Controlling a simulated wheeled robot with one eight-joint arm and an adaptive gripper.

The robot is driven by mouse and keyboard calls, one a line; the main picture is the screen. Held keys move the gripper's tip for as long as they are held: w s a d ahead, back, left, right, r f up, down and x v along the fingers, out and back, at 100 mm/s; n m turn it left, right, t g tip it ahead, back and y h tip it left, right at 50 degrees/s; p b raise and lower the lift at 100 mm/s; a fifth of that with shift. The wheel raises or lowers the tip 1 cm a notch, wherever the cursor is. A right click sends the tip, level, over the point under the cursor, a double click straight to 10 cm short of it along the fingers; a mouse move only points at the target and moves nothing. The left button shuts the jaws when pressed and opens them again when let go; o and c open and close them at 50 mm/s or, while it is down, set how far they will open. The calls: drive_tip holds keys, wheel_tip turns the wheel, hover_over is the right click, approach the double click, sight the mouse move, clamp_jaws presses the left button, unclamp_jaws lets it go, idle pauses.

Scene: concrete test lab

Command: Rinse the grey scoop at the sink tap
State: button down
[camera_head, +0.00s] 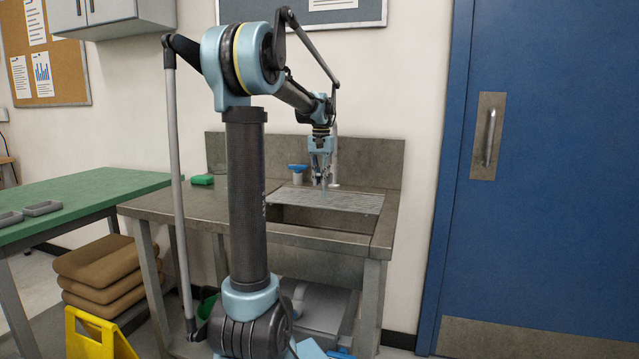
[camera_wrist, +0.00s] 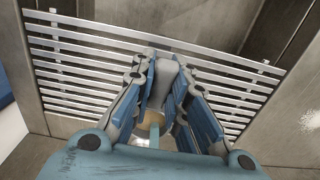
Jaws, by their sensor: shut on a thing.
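My gripper (camera_head: 321,172) hangs fingers-down over the sink's slatted rack. In the wrist view its blue-padded fingers (camera_wrist: 172,105) are shut around a grey piece, which I take as part of the grey scoop (camera_wrist: 166,82). Most of the scoop is hidden by the fingers, and its bowl cannot be made out. The sink (camera_head: 290,216) has a steel counter with a raised back. A slim upright metal piece (camera_head: 334,160), perhaps the tap, stands just behind my gripper, partly hidden. I cannot tell whether water runs.
The slatted rack (camera_head: 345,198) covers part of the basin; it fills much of the wrist view (camera_wrist: 75,75). A blue-topped item (camera_head: 298,169) stands left of my gripper. A green block (camera_head: 202,180) lies on the counter. Grey trays (camera_head: 42,208) sit on the green table.

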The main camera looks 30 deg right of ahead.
drive_tip(key=shift+w+a, duration=0.1)
drive_tip(key=shift+w+a, duration=0.25)
drive_tip(key=shift+w, duration=0.05)
drive_tip(key=shift+s+d, duration=0.2)
drive_tip(key=shift+s+d, duration=0.2)
drive_tip(key=shift+s, duration=0.05)
idle(0.3)
drive_tip(key=s+a, duration=0.5)
drive_tip(key=a, duration=0.1)
drive_tip(key=shift+s, duration=0.15)
idle(0.8)
idle(0.8)
idle(0.4)
drive_tip(key=s+a+r, duration=0.3)
drive_tip(key=r, duration=0.1)
drive_tip(key=shift+s+a, duration=0.15)
drive_tip(key=shift+a, duration=0.25)
